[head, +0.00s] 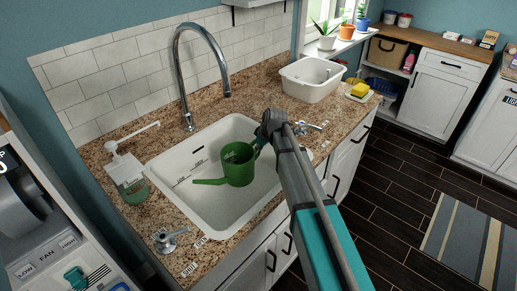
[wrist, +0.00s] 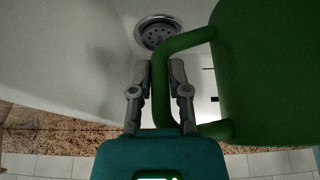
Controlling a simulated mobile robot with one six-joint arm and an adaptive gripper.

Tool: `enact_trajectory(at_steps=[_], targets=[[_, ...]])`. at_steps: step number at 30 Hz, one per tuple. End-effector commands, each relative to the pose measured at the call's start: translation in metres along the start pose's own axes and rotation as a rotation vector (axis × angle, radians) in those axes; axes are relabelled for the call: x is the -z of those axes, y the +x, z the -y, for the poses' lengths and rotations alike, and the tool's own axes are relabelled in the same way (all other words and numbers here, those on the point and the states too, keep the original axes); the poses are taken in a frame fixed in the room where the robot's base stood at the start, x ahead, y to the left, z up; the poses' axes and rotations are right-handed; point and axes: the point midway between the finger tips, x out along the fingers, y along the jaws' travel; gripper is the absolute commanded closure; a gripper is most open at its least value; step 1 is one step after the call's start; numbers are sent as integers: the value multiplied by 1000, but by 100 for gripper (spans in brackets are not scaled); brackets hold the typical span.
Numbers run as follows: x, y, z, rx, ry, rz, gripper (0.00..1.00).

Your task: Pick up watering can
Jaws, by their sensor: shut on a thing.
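The green watering can (head: 238,166) is in the white sink (head: 215,213), with its spout pointing left in the head view. In the wrist view its body (wrist: 265,75) fills the upper right and its looped handle (wrist: 185,42) reaches to my gripper (wrist: 158,68). My gripper is shut on the handle. In the head view my gripper (head: 262,142) is at the can's right side, partly hidden by my arm. I cannot tell whether the can touches the sink floor.
A tall faucet (head: 187,80) arches over the sink. A soap dispenser (head: 128,175) stands to the left, and a white basin (head: 312,78) and yellow sponge (head: 359,90) stand to the right on the granite counter. The sink drain (wrist: 157,34) shows in the wrist view.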

Motion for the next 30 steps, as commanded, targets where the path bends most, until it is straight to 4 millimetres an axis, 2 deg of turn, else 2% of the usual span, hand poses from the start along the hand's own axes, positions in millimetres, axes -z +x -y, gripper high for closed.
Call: enact_trajectory(at_steps=[20,26,30], targets=[[1,-1,0,1,1,-1,100],[5,-12,1,1,0,-1,100],[12,-27,1,1,0,-1,100]])
